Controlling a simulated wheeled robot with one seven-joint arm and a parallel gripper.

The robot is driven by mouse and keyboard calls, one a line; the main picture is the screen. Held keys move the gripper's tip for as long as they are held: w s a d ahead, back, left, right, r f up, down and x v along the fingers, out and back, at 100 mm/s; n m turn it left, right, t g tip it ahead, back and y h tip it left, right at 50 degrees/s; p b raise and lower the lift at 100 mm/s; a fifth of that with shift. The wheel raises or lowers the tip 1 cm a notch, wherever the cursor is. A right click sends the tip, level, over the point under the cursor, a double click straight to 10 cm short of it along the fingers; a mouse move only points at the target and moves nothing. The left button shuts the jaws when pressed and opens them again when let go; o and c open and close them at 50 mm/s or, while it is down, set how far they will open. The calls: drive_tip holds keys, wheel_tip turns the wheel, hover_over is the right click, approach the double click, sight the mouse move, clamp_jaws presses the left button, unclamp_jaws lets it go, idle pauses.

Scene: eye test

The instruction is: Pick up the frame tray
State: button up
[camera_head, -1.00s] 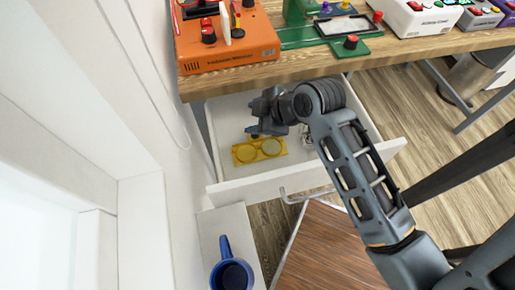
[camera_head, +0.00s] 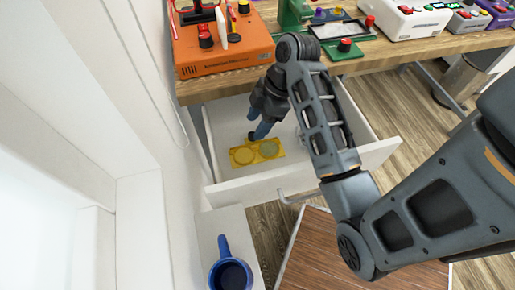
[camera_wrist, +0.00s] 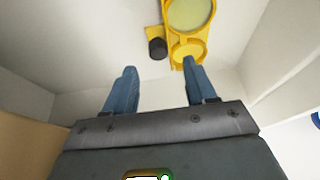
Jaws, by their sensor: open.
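The frame tray appears to be the flat yellow piece (camera_head: 257,153) with two round openings, lying in the open white drawer. In the wrist view the yellow piece (camera_wrist: 168,14) is at the top, one opening pale green, the other yellow. A small black knob-like part (camera_wrist: 157,48) is beside it. My gripper (camera_head: 258,133) points down into the drawer, at the far edge of the yellow piece. In the wrist view my gripper (camera_wrist: 159,66) is open, with nothing between its blue fingers. The right fingertip overlaps the yellow ring's near edge; I cannot tell whether they touch.
The drawer's white front (camera_head: 300,172) and side walls surround my gripper closely. The wooden tabletop (camera_head: 225,85) overhangs its back, bearing an orange machine (camera_head: 225,55). A wall is at the left.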

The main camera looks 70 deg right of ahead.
sight(252, 134)
drive_tip(key=x, duration=0.4)
drive_tip(key=shift+s+d+f, duration=0.1)
drive_tip(key=shift+s+d, duration=0.1)
drive_tip(key=shift+d, duration=0.05)
drive_tip(key=shift+c, duration=0.3)
clamp_jaws()
